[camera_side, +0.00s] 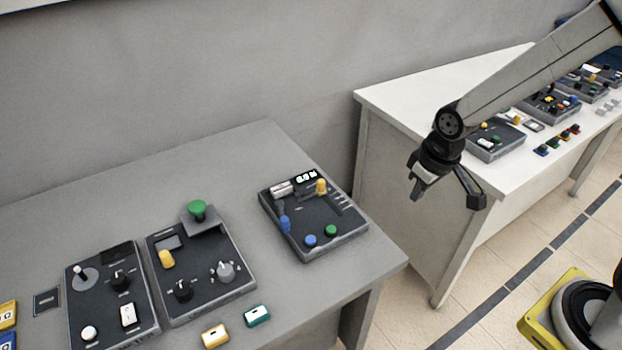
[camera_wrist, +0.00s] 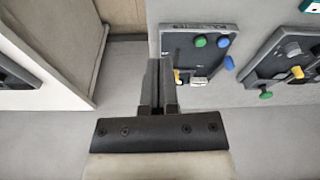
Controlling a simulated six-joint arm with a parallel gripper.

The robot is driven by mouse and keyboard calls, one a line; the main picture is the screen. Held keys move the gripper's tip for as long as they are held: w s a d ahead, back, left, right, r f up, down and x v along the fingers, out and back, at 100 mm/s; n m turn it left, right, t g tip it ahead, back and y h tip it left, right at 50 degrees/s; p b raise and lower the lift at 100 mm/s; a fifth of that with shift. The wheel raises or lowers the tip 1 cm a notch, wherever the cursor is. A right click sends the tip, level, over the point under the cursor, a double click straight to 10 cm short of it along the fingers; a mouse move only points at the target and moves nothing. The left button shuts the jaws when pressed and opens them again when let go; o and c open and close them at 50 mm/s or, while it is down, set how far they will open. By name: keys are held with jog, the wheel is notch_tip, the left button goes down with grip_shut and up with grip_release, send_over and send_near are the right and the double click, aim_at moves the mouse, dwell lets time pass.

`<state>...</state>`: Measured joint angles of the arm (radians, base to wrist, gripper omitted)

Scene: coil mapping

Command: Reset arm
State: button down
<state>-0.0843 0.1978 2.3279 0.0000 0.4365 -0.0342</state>
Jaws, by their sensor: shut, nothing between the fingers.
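My gripper (camera_side: 417,188) hangs in the air at the end of my arm in the side view, over the gap between the grey table and the white table. In the wrist view my gripper (camera_wrist: 159,62) shows its fingers together with nothing between them. It touches no panel or table. The nearest panel (camera_side: 270,214) lies on the grey table to its left, with blue, green and yellow knobs on it; this panel also shows right of the fingers in the wrist view (camera_wrist: 183,42).
The grey table (camera_side: 120,190) also holds two control panels with a green mushroom button (camera_side: 197,208), and loose yellow and teal blocks (camera_side: 257,316). The white table (camera_side: 400,100) carries more panels and small blocks, partly behind my arm. A wall (camera_side: 250,60) stands behind.

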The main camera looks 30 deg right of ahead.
jog(key=s+d+m, duration=0.1)
jog(key=s+d, duration=0.2)
jog(key=s, duration=0.3)
jog(key=shift+r+t, duration=0.3)
